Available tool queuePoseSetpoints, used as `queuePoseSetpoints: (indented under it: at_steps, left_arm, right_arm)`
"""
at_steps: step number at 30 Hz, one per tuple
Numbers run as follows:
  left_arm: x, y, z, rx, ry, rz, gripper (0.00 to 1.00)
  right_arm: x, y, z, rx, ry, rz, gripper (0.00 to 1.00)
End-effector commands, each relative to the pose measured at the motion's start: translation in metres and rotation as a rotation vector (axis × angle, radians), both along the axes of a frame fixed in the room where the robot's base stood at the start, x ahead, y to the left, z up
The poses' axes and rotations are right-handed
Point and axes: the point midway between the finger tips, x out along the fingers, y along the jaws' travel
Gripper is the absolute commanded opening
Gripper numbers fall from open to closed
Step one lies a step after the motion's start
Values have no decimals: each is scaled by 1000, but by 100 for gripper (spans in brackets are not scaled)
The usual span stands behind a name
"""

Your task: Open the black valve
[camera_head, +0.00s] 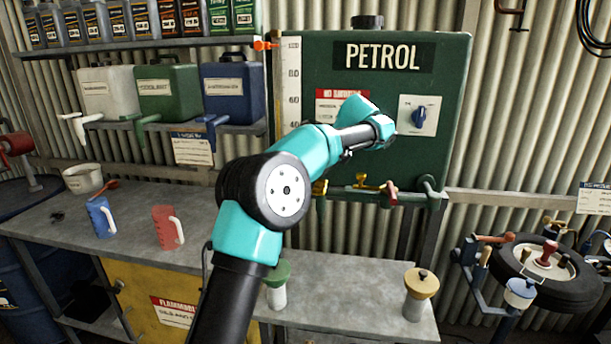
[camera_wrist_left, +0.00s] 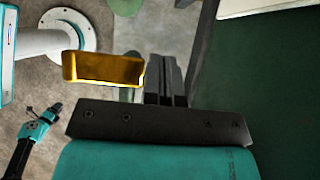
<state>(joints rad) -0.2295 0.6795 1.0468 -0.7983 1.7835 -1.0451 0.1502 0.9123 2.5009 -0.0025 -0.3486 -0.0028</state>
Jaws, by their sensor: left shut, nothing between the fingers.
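A dark green tank (camera_head: 445,75) marked PETROL hangs on the wall. Along its lower edge are a tap with a yellow handle (camera_head: 319,187), a tap with a yellow lever (camera_head: 361,179) and red part (camera_head: 387,191), and a green pipe fitting (camera_head: 432,190). I cannot make out a black valve. My arm crosses in front of the tank and hides part of it. In the left wrist view my left gripper (camera_wrist_left: 165,70) is shut and empty. My right gripper is not in view.
A white panel with a dark blue knob (camera_head: 420,117) is on the tank's right. A bench below holds a green funnel (camera_head: 277,272), a yellow funnel (camera_head: 421,283), a blue jug (camera_head: 101,217) and a red jug (camera_head: 166,227). Canisters (camera_head: 160,92) stand on a shelf at left.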

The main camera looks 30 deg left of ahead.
Motion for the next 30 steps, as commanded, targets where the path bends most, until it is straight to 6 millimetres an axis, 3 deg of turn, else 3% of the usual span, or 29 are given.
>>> queuePoseSetpoints:
  at_steps: [7,25,30]
  left_arm:
    - [6,-21,12,0,-1,-1,0]
    - [6,-25,15,0,-5,0,0]
    - [2,-49,29,-1,-43,0,0]
  right_arm:
    - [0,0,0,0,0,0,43]
    - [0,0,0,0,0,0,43]
    - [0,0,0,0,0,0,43]
